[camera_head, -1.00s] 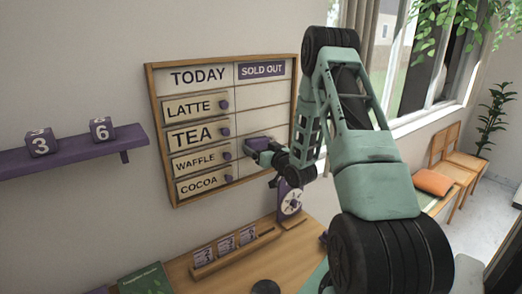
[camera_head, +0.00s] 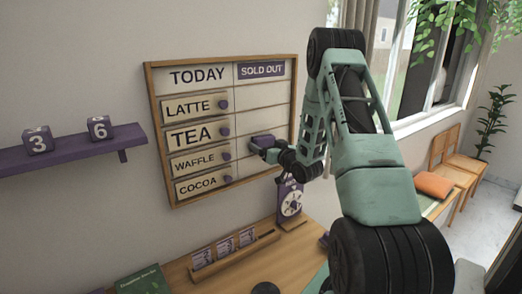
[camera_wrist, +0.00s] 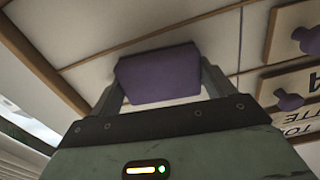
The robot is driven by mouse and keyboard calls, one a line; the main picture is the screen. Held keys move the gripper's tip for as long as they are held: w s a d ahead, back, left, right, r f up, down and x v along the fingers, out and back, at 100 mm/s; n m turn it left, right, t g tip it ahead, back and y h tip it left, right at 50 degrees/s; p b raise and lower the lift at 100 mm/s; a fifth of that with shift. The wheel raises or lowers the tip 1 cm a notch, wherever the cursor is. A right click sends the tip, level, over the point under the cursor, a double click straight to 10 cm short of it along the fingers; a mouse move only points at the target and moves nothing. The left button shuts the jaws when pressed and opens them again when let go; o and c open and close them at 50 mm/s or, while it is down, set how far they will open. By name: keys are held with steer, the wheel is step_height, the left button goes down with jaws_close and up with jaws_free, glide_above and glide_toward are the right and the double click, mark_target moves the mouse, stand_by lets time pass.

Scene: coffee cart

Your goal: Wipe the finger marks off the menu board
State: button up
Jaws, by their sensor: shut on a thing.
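The menu board (camera_head: 263,94) hangs on the wall in a wooden frame, with a TODAY column on the left and a SOLD OUT column on the right. LATTE, TEA, WAFFLE and COCOA plates with purple knobs fill the left column. My gripper (camera_head: 268,145) is shut on a purple block (camera_wrist: 158,75), held between its two fingers in the wrist view. The block is at the SOLD OUT column, right of the TEA and WAFFLE plates, at or very near the board face; I cannot tell if it touches. I cannot make out finger marks.
A purple shelf (camera_head: 80,151) with two numbered cubes (camera_head: 99,127) is on the left wall. Below the board, a wooden counter carries a card holder (camera_head: 235,257) and a purple dial stand (camera_head: 290,203). Window and chairs (camera_head: 459,158) are at the right.

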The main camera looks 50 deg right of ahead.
mark_target(278, 137)
steer(key=shift+s+d+b, duration=0.3)
steer(key=shift+d+b, duration=0.15)
steer(key=shift+d, duration=0.85)
steer(key=shift+s+d+b, duration=0.3)
steer(key=shift+d+b, duration=0.15)
steer(key=shift+d, duration=0.9)
steer(key=shift+s+d+b, duration=0.3)
steer(key=shift+d+b, duration=0.15)
steer(key=shift+d, duration=0.85)
steer(key=shift+w, duration=0.1)
steer(key=shift+w+a+b, duration=0.25)
steer(key=shift+a+b, duration=0.3)
steer(key=shift+a, duration=0.7)
steer(key=shift+w+a+b, duration=0.3)
steer(key=shift+a+b, duration=0.25)
steer(key=shift+a, duration=0.75)
steer(key=shift+w+a+b, duration=0.25)
steer(key=shift+a+b, duration=0.3)
steer(key=shift+a, duration=0.7)
steer(key=shift+w+a+f+b, duration=0.1)
steer(key=shift+w+a+b, duration=0.2)
steer(key=shift+a, duration=0.45)
steer(key=shift+w+a+b, duration=0.1)
steer(key=shift+a+b, duration=0.3)
steer(key=shift+a, duration=0.3)
steer(key=shift+w+a, duration=0.1)
steer(key=shift+a, duration=0.2)
steer(key=shift+b+v, duration=0.75)
steer(key=shift+v, duration=2.2)
